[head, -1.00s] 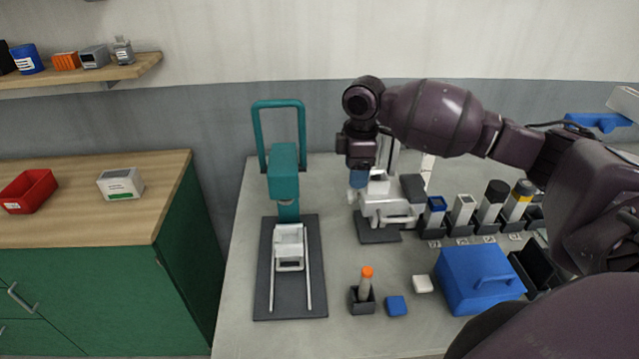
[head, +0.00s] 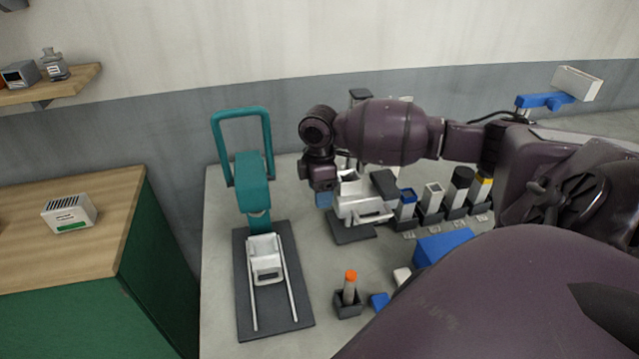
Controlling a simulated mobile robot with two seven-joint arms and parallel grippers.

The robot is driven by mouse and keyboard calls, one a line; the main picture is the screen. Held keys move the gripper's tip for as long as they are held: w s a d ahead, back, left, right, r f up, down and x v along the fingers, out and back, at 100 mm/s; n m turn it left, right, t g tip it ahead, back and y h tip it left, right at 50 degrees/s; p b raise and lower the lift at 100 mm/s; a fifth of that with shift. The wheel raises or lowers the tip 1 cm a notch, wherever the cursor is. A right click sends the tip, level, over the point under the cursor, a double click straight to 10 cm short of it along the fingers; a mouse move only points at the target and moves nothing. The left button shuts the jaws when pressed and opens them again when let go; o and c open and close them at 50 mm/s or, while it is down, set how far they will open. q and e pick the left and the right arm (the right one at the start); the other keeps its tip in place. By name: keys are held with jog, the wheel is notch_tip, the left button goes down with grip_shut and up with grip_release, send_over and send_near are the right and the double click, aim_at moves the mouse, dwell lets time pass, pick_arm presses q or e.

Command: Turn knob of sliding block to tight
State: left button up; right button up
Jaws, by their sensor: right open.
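A teal press (head: 252,180) with a looped handle stands on a dark plate (head: 292,295). A white block (head: 265,258) sits between two light rails at the front of it. I cannot make out a knob on this block. A white and dark machine (head: 360,203) stands to the right on its own dark base. My right gripper (head: 323,200) points down between the press and this machine, close to the machine's left side. My left gripper is not in view.
Several slim containers (head: 432,198) stand in dark holders on the right. An orange-topped stick (head: 350,288) stands in a small dark holder in front. A blue box (head: 440,245) is partly hidden by my body and arm. A wooden-topped green cabinet (head: 90,230) is at left.

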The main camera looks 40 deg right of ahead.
jog(key=shift+f, duration=1.15)
jog(key=shift+a, duration=0.1)
jog(key=c, duration=0.9)
jog(key=t, duration=0.1)
jog(key=t+h, duration=0.1)
jog(key=t, duration=0.1)
jog(key=shift+s+h, duration=0.2)
jog(key=shift+h, duration=0.1)
jog(key=shift+a+t+h, duration=0.1)
jog(key=shift+t+h, duration=0.8)
jog(key=shift+t, duration=0.7)
